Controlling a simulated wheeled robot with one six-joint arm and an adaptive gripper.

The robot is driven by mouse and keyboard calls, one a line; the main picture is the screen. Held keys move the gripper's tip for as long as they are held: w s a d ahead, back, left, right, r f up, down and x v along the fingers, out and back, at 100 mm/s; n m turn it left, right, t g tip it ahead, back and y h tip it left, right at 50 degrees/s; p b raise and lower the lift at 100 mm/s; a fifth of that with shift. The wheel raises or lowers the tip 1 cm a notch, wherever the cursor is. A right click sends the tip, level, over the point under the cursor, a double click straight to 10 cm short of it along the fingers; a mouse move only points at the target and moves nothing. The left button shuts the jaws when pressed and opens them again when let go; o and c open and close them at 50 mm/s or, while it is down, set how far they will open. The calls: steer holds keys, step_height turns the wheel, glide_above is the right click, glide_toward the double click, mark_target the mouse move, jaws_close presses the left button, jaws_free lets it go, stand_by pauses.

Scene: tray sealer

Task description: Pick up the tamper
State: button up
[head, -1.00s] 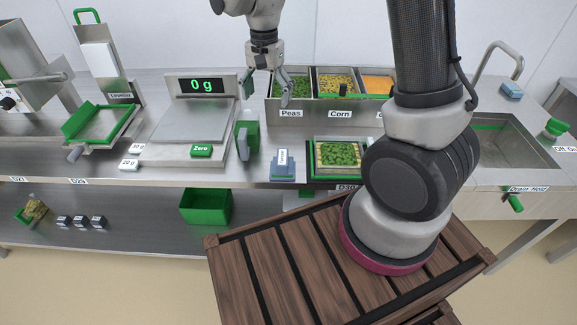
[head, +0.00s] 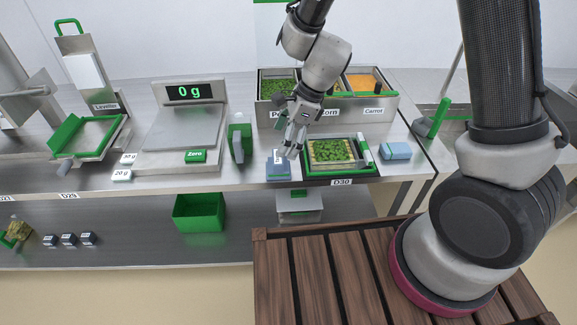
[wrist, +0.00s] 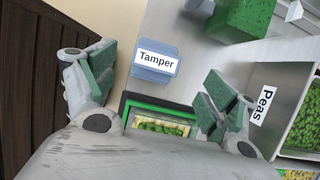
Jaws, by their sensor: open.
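The tamper (head: 278,170) is a small blue-grey block with a white upright label. It stands on the steel counter, left of the green-framed tray D30 (head: 350,172). In the wrist view the tamper (wrist: 154,72), its label reading "Tamper", lies in the gap between my fingers, a little beyond the fingertips. My gripper (head: 294,145) is open and empty, above and slightly right of the tamper in the head view. Its green-padded fingers also show in the wrist view (wrist: 158,86), one on each side. No contact with the tamper is visible.
The tray of green leaves and the Peas bin (wrist: 280,105) are close to my gripper. A green-and-grey holder (head: 240,138) and the scale (head: 183,138) stand left. A blue block (head: 397,150) lies right. A green box (head: 200,212) is on the lower shelf.

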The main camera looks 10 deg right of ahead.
mark_target(278, 160)
steer(key=x, duration=0.6)
steer(key=shift+s+d+f, duration=0.25)
steer(key=shift+f, duration=0.2)
steer(key=shift+a+f, duration=0.25)
steer(key=shift+f, duration=0.25)
steer(key=c, duration=1.3)
